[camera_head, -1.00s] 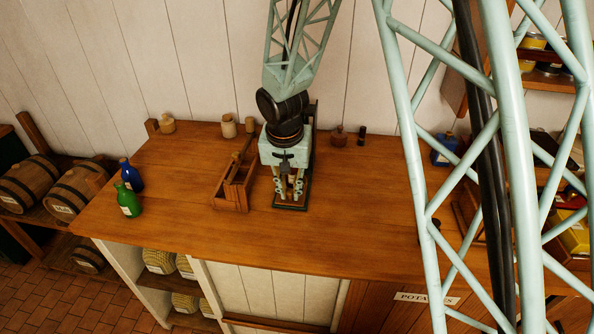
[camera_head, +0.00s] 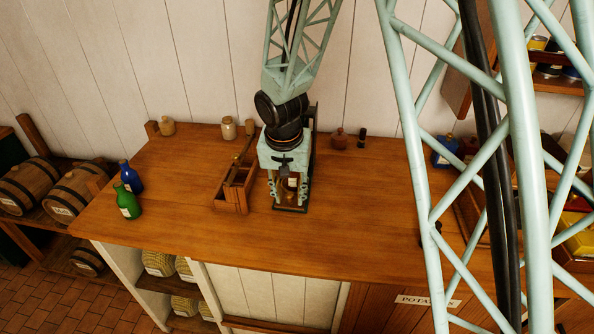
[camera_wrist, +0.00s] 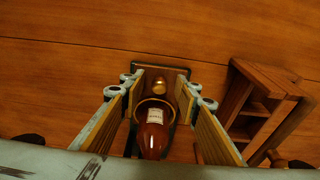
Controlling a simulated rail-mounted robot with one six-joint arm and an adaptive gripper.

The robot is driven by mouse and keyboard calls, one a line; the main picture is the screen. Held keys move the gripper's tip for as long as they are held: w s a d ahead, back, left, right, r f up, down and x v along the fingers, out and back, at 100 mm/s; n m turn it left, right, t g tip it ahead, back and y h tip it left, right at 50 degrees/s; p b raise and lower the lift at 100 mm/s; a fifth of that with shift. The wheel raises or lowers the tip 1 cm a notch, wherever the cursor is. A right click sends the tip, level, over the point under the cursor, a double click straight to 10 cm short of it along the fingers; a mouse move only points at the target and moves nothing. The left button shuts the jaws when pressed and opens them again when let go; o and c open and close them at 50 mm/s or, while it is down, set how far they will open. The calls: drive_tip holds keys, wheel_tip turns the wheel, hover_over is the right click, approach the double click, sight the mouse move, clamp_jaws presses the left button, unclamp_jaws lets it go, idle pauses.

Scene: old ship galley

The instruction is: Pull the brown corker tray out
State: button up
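My gripper (camera_head: 288,187) is open above the counter, its two fingers apart. It also shows in the wrist view (camera_wrist: 158,104), with a finger on each side of a reddish-brown bottle (camera_wrist: 154,138) with a pale label. The bottle sits in a round brownish ring (camera_wrist: 143,102) on the dark green base (camera_wrist: 180,72) of the corker. A small brass knob (camera_wrist: 160,87) is at the base's far end in that view. The fingers appear clear of the bottle. In the head view my gripper hides most of the corker (camera_head: 312,150). I cannot make out a separate brown tray for certain.
A wooden carrier (camera_head: 231,198) stands close left of my gripper; it is at the right in the wrist view (camera_wrist: 250,110). Green (camera_head: 128,203) and blue (camera_head: 131,177) bottles stand at the counter's left. Small jars line the back. The counter front is clear.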

drive_tip(key=shift+r+p, duration=1.55)
drive_tip(key=shift+r, duration=1.95)
drive_tip(key=shift+s+d+r, duration=0.1)
drive_tip(key=shift+d+r, duration=0.25)
drive_tip(key=shift+r, duration=0.15)
drive_tip(key=s+d+r, duration=1.5)
drive_tip(key=d+r, duration=0.1)
drive_tip(key=r, duration=0.3)
drive_tip(key=s+d+r, duration=0.2)
drive_tip(key=s, duration=0.6)
drive_tip(key=s+d+r+n+t, duration=0.1)
drive_tip(key=s+d+r, duration=0.1)
drive_tip(key=s, duration=0.6)
drive_tip(key=s+d+r, duration=0.2)
drive_tip(key=s+d, duration=0.1)
drive_tip(key=s, duration=0.5)
drive_tip(key=shift+r+n+t+b, duration=0.2)
drive_tip(key=shift+n+t+b, duration=0.1)
drive_tip(key=shift+t+b, duration=0.15)
